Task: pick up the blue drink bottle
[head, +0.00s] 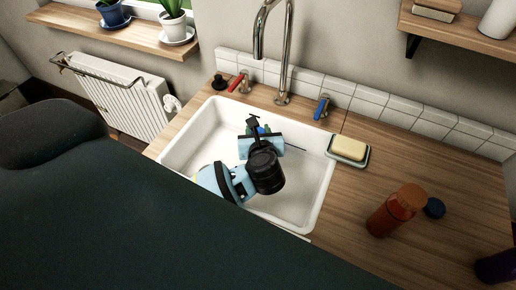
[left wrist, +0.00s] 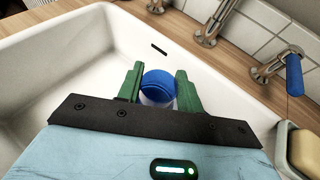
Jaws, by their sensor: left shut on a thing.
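My left gripper (head: 257,129) reaches down into the white sink (head: 320,190). In the left wrist view its two green fingers (left wrist: 160,86) are shut on the blue drink bottle (left wrist: 158,84), one finger on each side. The bottle's round blue cap faces the camera, with a pale part just below it; the rest is hidden. In the head view my own arm and gripper hide most of the bottle. I cannot tell whether it touches the sink floor. My right gripper is not in view.
A tall tap (head: 285,60) with a red handle (head: 236,83) and blue handle (head: 321,106) stands behind the sink. Yellow soap (head: 349,148) sits in a dish on its right. An orange bottle (head: 396,210), a dark blue round object (head: 434,208) and a dark object (head: 497,267) are on the counter.

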